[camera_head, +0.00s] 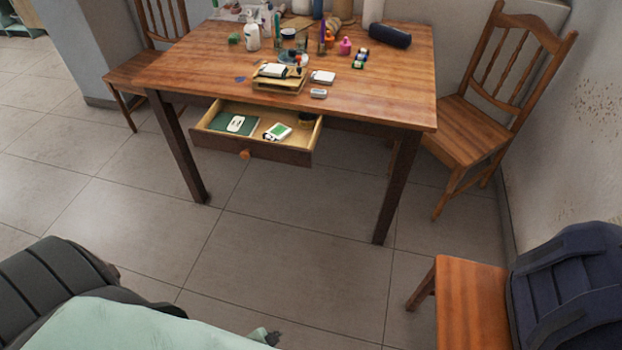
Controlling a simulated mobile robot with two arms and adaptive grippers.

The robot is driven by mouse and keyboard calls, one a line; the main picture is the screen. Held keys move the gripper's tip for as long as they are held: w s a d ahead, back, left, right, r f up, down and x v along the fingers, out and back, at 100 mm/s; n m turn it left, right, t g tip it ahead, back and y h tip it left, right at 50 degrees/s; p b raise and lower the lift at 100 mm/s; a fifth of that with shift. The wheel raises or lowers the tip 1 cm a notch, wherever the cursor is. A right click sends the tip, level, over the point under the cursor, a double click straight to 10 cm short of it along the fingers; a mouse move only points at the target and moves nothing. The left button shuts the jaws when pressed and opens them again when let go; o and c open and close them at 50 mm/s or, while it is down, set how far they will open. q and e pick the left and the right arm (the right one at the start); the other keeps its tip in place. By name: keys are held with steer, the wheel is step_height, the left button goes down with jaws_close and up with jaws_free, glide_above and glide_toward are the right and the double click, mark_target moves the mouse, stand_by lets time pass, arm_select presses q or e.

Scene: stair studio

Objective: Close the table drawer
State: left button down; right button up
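The wooden table (400,92) stands in the upper middle of the head view. Its drawer (285,154) is pulled out from under the near edge, toward me. The drawer has a dark front with a round orange-brown knob (245,154). Inside lie a dark green flat item (217,121) with a white object (236,123) on it, a green and white packet (277,131) and a small dark item (306,118). The back of the drawer is hidden under the tabletop. I see neither gripper, and nothing touches the drawer.
Wooden chairs stand to the right (462,128) and left (135,72) of the table. A stool-like seat (470,300) and a dark blue backpack (568,290) are at lower right. Dark padded furniture (45,285) and mint cloth (120,328) fill lower left. Tiled floor before the drawer is clear.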

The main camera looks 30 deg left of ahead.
arm_select(q)
steer(key=w+a+r+m+t+b, duration=0.1)
steer(key=w+r+m+t+b, duration=0.15)
steer(key=w, duration=0.45)
steer(key=w+a+r+m+t+b, duration=0.1)
steer(key=w+r+t+b, duration=0.2)
steer(key=w, duration=0.4)
arm_select(e)
steer(key=w+r+t+b, duration=0.1)
steer(key=w+r+b, duration=0.5)
steer(key=w, duration=0.4)
arm_select(q)
steer(key=m+t+y+b, duration=0.4)
steer(key=m+t+b, duration=0.15)
steer(key=t, duration=0.25)
glide_toward(301, 158)
steer(key=shift+m+g, duration=0.25)
steer(key=shift+m, duration=0.15)
steer(key=x, duration=0.5)
steer(key=shift+w+r, duration=0.3)
steer(key=shift+w+a, duration=0.15)
steer(key=shift+w, duration=0.55)
arm_select(e)
step_height(301, 158, up, 13)
steer(key=t, duration=0.1)
steer(key=shift+s+a+r, duration=0.15)
steer(key=shift+s+a, duration=0.1)
steer(key=shift+s, duration=0.1)
